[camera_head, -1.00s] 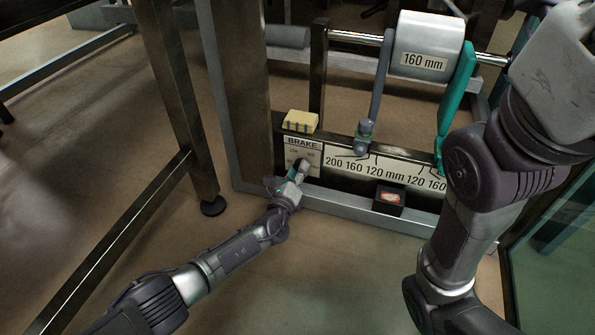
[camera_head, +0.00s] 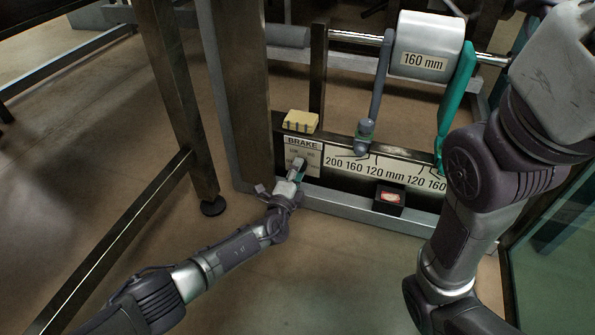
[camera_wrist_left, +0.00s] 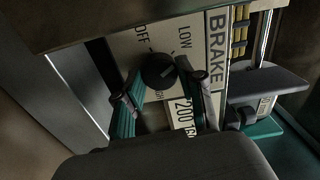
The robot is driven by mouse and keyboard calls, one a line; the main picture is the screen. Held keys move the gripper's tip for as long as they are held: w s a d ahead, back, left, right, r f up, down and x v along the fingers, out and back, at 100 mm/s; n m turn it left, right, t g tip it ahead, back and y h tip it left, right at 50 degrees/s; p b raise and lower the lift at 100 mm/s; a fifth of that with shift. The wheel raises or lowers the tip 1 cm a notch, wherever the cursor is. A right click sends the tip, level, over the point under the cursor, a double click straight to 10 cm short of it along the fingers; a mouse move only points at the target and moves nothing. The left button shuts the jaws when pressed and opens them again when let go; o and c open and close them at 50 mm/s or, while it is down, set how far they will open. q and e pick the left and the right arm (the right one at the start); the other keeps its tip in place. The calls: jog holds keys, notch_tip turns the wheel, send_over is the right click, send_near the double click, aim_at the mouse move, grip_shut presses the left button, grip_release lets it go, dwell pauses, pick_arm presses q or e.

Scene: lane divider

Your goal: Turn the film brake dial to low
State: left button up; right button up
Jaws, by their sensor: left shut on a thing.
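The film brake dial (camera_wrist_left: 158,71) is a round black knob on a white panel marked BRAKE, with OFF, LOW and a partly covered third word around it. I cannot clearly tell where its pointer stands. My left gripper (camera_wrist_left: 160,76) has its two green-padded fingers on either side of the dial, shut on it. In the head view my left gripper (camera_head: 298,168) reaches the lower part of the BRAKE panel (camera_head: 303,143) and hides the dial. My right arm shows at the right, but its gripper is out of view.
A strip with size numbers (camera_head: 385,170) lies right of the panel, with a dark box with a red-and-white button (camera_head: 389,197) below. A yellow block (camera_head: 300,121) sits above the panel. A 160 mm roller (camera_head: 430,45) is behind. A table leg (camera_head: 180,100) stands left.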

pick_arm(q)
jog(key=shift+n, duration=0.5)
jog(key=shift+f, duration=0.1)
jog(key=o, duration=1.1)
jog(key=shift+o, duration=0.2)
jog(key=shift+s, duration=0.1)
jog(key=v, duration=1.2)
